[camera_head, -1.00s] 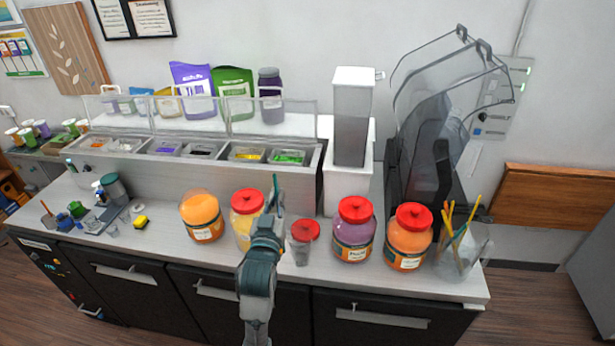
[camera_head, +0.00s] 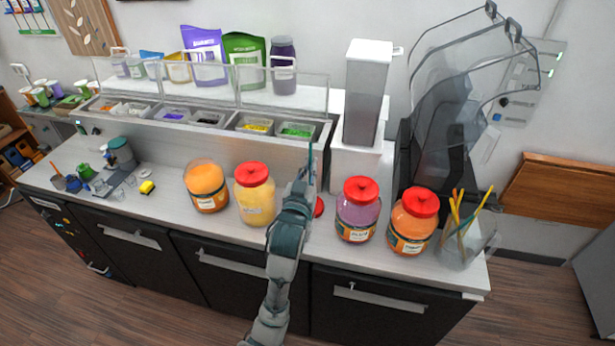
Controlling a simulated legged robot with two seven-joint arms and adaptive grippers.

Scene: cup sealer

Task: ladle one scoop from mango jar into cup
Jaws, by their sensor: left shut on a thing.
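An orange jar (camera_head: 206,187) stands open, without a red lid, at the left of the jar row. Its label is too small to read, so I cannot confirm it is the mango jar. A yellow jar (camera_head: 255,195) with a red lid stands to its right.
A purple jar (camera_head: 357,210) and another orange jar (camera_head: 413,222), both red-lidded, stand to the right, then a clear holder with coloured sticks (camera_head: 467,235). A topping rack (camera_head: 225,125) runs behind. A yellow sponge (camera_head: 147,187) and small cups lie at the left.

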